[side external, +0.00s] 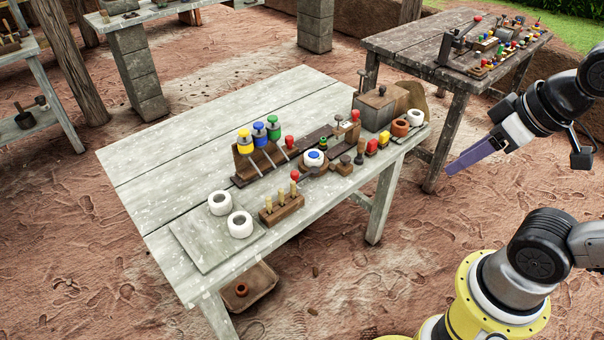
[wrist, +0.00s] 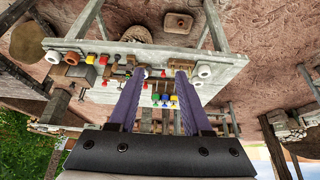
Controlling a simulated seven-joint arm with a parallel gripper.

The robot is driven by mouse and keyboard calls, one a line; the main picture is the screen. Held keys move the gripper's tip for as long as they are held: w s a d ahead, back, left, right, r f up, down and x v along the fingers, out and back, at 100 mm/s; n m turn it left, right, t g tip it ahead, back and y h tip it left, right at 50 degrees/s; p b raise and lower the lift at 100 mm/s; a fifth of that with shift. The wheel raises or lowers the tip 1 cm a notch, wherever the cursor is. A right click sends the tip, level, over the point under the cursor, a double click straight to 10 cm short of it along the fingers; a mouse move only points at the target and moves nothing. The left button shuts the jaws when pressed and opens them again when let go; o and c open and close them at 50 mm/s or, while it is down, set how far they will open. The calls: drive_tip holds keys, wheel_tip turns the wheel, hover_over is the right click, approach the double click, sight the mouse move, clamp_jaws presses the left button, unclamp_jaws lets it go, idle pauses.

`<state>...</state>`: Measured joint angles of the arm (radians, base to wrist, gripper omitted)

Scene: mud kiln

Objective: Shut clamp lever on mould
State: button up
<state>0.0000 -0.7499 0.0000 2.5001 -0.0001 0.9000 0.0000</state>
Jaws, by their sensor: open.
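A small mould-like fixture (side external: 314,158), white and round with a blue centre, sits on a brown base mid-table. A lever with a red knob (side external: 295,175) stands up at its front left, by a dark metal arm. I cannot tell for certain whether this is the clamp lever. Other red knobs stand behind it (side external: 289,142) and farther right (side external: 355,115). My gripper (side external: 451,169), with purple fingers, is in the air right of the table, well apart from the fixture. In the wrist view the fingers (wrist: 160,72) are spread and empty, with the table beyond them.
A wooden block with pegs (side external: 282,208) and white rings (side external: 240,224) are at the front left. The table's (side external: 165,165) left part is clear.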

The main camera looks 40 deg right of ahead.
drive_tip(key=shift+w, duration=0.1)
drive_tip(key=shift+c, duration=1.2)
drive_tip(key=shift+t, duration=0.7)
drive_tip(key=w+r, duration=0.2)
drive_tip(key=r, duration=0.1)
drive_tip(key=shift+w+r, duration=0.2)
drive_tip(key=shift+w, duration=0.1)
clamp_jaws()
drive_tip(key=w+r, duration=0.2)
drive_tip(key=w, duration=1)
drive_tip(key=w+r, duration=0.2)
drive_tip(key=w, duration=1)
drive_tip(key=w+a+f, duration=0.2)
drive_tip(key=w+f, duration=0.4)
drive_tip(key=w, duration=0.3)
drive_tip(key=w+a+f+g, duration=0.1)
drive_tip(key=w+f+g, duration=0.2)
drive_tip(key=f, duration=1.6)
drive_tip(key=shift+w+a, duration=0.2)
drive_tip(key=shift+w, duration=1)
